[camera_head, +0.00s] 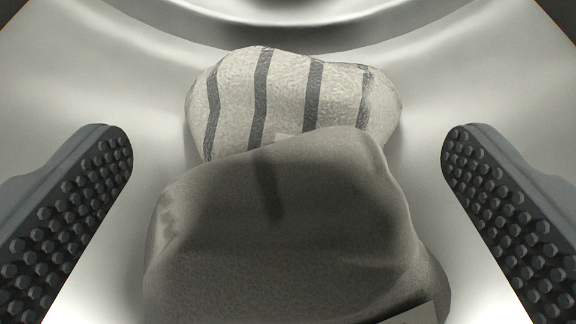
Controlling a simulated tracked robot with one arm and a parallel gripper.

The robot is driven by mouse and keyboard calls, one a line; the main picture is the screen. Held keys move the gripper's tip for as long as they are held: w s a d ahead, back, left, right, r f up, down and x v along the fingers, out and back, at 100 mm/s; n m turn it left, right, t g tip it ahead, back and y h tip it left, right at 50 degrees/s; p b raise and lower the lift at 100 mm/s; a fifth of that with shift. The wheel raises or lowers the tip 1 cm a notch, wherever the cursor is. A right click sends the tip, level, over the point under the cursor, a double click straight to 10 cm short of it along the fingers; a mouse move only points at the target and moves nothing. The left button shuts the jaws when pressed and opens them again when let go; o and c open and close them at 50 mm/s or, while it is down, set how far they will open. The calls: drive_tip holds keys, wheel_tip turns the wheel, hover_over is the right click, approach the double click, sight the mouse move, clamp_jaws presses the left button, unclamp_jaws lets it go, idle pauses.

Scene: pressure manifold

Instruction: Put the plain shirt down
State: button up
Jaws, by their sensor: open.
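The plain shirt (285,225) is a dark grey crumpled bundle low in the middle of the view. It lies between the two fingers of my gripper (287,165), with a gap on each side, so neither finger touches it in the picture. My gripper is open, its studded black pads facing inward. Behind the plain shirt is a pale bundle with dark stripes (290,90). The plain shirt covers the lower part of the striped bundle, and I cannot tell whether they touch.
Both bundles lie on a shiny, curved metal surface (120,85) like a basin, which rises to a curved rim at the back. Bare metal shows left and right of the bundles. A small pale patch (415,314) shows at the bottom edge.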

drive_tip(key=shift+s+f, duration=0.15)
drive_tip(key=shift+f, duration=0.1)
drive_tip(key=shift+r, duration=0.1)
drive_tip(key=r+p+v, duration=0.1)
drive_tip(key=p+v, duration=0.3)
drive_tip(key=v, duration=0.8)
drive_tip(key=shift+p, duration=0.4)
